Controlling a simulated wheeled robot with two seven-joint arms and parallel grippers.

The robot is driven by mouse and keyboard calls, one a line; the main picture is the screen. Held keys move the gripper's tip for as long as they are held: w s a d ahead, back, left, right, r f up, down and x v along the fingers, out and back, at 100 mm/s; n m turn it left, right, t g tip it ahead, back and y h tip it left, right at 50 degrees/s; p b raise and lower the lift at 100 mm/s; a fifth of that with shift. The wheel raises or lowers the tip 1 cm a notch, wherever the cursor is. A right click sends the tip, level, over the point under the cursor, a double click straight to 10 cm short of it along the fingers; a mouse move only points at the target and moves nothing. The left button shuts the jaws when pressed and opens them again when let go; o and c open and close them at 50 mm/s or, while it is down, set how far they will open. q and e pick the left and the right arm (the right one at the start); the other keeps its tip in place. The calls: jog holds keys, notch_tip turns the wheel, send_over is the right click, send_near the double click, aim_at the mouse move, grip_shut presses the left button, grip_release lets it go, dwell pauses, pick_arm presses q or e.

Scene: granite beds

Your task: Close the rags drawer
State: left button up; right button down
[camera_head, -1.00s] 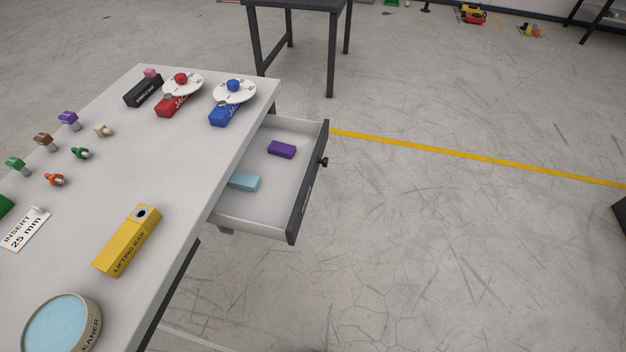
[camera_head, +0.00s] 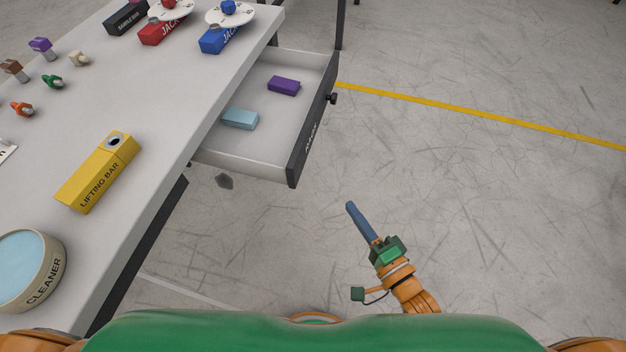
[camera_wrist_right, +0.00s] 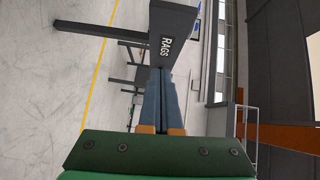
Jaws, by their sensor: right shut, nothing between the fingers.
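The rags drawer (camera_head: 258,133) stands pulled out from the side of the table in the head view. Its dark front panel (camera_head: 312,125) carries a dark round knob (camera_head: 333,98). A purple block (camera_head: 284,86) and a light blue block (camera_head: 240,118) lie inside. My right gripper (camera_head: 350,207) is shut and empty, in front of the drawer's near end and apart from it. My left gripper is out of view.
The table top (camera_head: 150,110) holds a yellow lifting bar (camera_head: 98,172), a cleaner tin (camera_head: 28,268), red and blue jacks (camera_head: 218,40) and several small coloured parts. Open floor (camera_head: 470,200) lies to the right of the drawer, crossed by a yellow line (camera_head: 480,114).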

jog(key=a+r, duration=0.1)
jog(key=r, duration=0.1)
send_near(302, 158)
jog(key=w+d, duration=0.1)
jog(key=w, duration=0.3)
jog(key=a, duration=0.1)
jog(key=a+b, duration=0.1)
jog(key=shift+w+a+f+m+y, duration=0.2)
jog(key=shift+w+a+m+y, duration=0.05)
jog(key=shift+w+m+y, duration=0.1)
jog(key=shift+w+a, duration=0.15)
jog(key=shift+a, duration=0.45)
